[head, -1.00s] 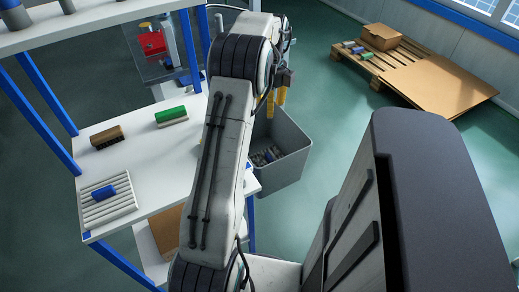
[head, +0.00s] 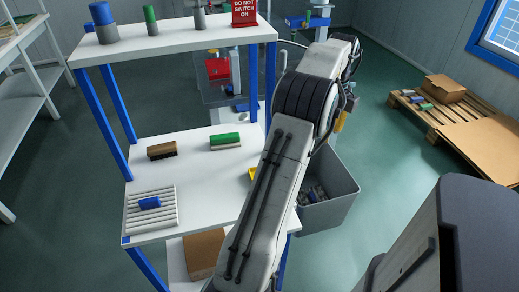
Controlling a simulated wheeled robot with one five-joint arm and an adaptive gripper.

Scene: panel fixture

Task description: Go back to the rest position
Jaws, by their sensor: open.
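My gripper (head: 341,121) hangs at the far end of my arm, mostly hidden behind it. A yellow finger shows just right of the arm, above the back of the grey bin (head: 343,208). I see nothing held in the part that shows. The arm reaches up and away through the middle of the head view, passing in front of the right side of the white workbench (head: 200,185).
On the bench are a brown brush (head: 161,151), a green-topped block (head: 225,141) and a blue piece on a ribbed tray (head: 135,217). A shelf (head: 165,43) with cylinders and a red sign (head: 244,12) stands above. A pallet (head: 430,118) lies right; green floor is open between.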

